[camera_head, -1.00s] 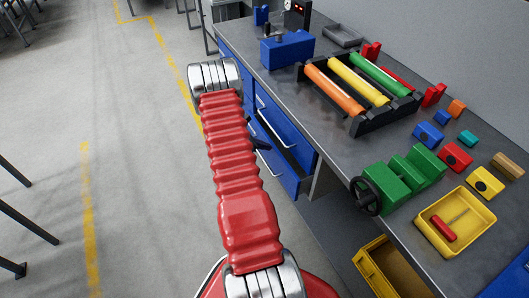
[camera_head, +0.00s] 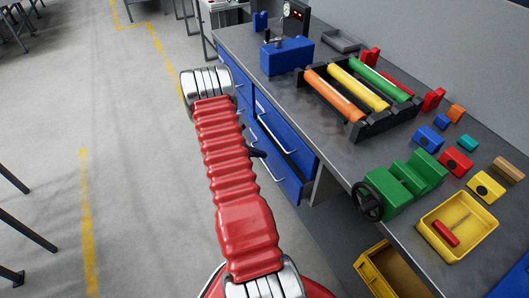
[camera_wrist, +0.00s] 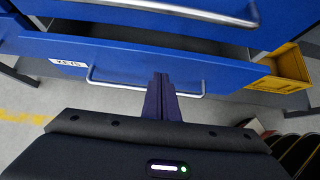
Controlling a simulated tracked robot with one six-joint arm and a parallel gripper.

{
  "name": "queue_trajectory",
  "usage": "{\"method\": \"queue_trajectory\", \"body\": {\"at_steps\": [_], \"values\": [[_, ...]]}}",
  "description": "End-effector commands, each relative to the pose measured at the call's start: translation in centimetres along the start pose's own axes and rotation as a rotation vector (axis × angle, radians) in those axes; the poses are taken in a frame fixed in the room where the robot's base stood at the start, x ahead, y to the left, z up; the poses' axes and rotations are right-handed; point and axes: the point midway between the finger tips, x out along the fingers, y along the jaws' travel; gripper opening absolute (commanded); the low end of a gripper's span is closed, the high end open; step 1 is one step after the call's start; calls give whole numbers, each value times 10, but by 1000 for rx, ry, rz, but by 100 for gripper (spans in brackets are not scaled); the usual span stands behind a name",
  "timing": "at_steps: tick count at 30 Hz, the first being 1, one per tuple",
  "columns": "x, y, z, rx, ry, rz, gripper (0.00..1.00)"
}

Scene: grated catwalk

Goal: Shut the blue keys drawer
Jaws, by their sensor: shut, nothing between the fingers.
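The blue keys drawer (camera_wrist: 125,63) stands part open in the wrist view, with a white label on its front and a silver bar handle. Its dark inside shows along the edge beyond the front. In the head view its blue front (camera_head: 277,163) is below another blue drawer, partly behind my arm. My gripper (camera_wrist: 162,80) is shut and empty, its dark fingertips over the middle of the drawer front, within the span of the handle. I cannot tell whether they touch it. In the head view my gripper (camera_head: 257,153) shows only as a small dark piece beside my red arm.
Another blue drawer (camera_head: 284,127) with a silver handle is above. The grey workbench top (camera_head: 335,160) carries a rack of coloured rollers (camera_head: 365,85), a green vise-like object (camera_head: 405,180) and a yellow tray (camera_head: 470,215). A yellow bin (camera_head: 390,270) is below.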

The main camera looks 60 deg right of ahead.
Motion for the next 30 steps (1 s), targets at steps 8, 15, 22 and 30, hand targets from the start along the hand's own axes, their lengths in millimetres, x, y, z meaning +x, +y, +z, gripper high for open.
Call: {"method": "queue_trajectory", "body": {"at_steps": [8, 15, 22, 30], "values": [[-50, 1, -5, -1, -1, 5, 0], [-88, 0, -5, -1, 0, 4, 0], [-105, 0, -5, -2, -1, 2, 0], [-105, -1, -5, -1, 0, 1, 0]]}}
